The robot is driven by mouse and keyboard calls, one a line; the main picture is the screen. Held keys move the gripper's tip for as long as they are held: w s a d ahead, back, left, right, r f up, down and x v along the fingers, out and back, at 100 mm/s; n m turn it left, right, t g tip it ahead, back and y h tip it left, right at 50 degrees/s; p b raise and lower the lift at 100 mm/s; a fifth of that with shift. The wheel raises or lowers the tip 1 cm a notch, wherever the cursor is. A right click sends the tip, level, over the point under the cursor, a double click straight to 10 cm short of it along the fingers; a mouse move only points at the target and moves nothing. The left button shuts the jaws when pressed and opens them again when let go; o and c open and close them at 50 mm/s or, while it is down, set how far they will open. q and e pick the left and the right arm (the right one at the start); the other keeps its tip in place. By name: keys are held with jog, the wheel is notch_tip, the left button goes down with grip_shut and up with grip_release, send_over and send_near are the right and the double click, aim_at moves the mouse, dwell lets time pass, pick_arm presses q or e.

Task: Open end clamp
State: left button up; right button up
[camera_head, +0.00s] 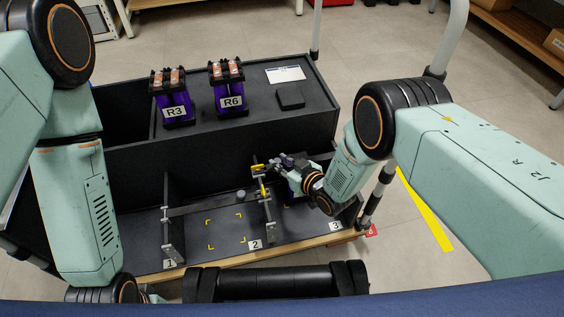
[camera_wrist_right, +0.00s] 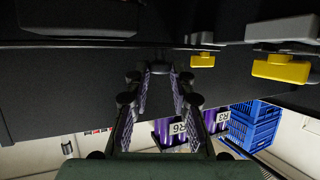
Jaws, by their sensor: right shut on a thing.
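In the head view, a clamp (camera_head: 263,190) with yellow parts stands on the divider by bay 2, inside the black cabinet. My right gripper (camera_head: 279,163) reaches in from the right and is at the top of this clamp. The right wrist view shows the two ribbed fingers (camera_wrist_right: 160,78) close around a small dark part, seemingly the clamp's handle; its outline is hard to make out. Two yellow blocks (camera_wrist_right: 281,68) on grey mounts show to the right of the fingers, apart from them. My left arm hangs at the left of the head view; its fingers do not show.
Purple units R3 (camera_head: 175,112) and R6 (camera_head: 231,101) stand on the cabinet's upper shelf, beside a white card (camera_head: 285,74) and a dark block (camera_head: 291,97). A dark bar (camera_head: 205,207) spans the front bays. Bay 2's floor with yellow corner marks (camera_head: 225,231) is clear.

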grip_shut()
jog(key=w+d+r+m+t+y+p, duration=0.1)
jog(key=d+r+m, duration=0.4)
jog(key=r, duration=0.5)
jog(key=shift+d+r+y+p, duration=0.2)
jog(key=shift+y+p, duration=0.6)
jog(key=shift+y, duration=0.6)
jog(key=shift+d, duration=0.1)
